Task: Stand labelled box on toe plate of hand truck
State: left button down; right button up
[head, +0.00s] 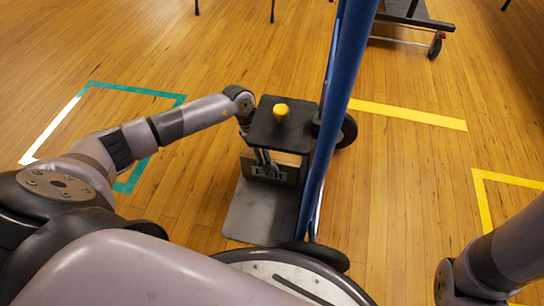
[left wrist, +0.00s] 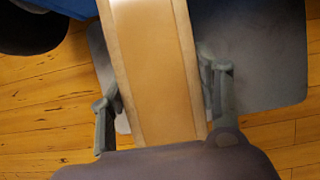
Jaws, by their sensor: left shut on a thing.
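The box (head: 272,174) is brown cardboard with a dark label on its near face. It is over the far part of the grey toe plate (head: 258,214); I cannot tell whether it touches the plate. My left gripper (head: 264,158) is shut on the box from above. In the left wrist view, the box (left wrist: 158,50) lies between the two fingers of the left gripper (left wrist: 160,88), with the toe plate (left wrist: 262,60) beyond. The blue frame of the hand truck (head: 338,110) rises to the right of the box. My right gripper is not in view.
A dark cart (head: 408,18) stands at the far right. Teal (head: 133,89) and yellow (head: 410,114) tape mark the wooden floor, which is clear around the truck.

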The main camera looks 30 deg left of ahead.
pick_arm(q)
jog(key=c, duration=0.5)
grip_release()
jog(key=shift+f, duration=0.1)
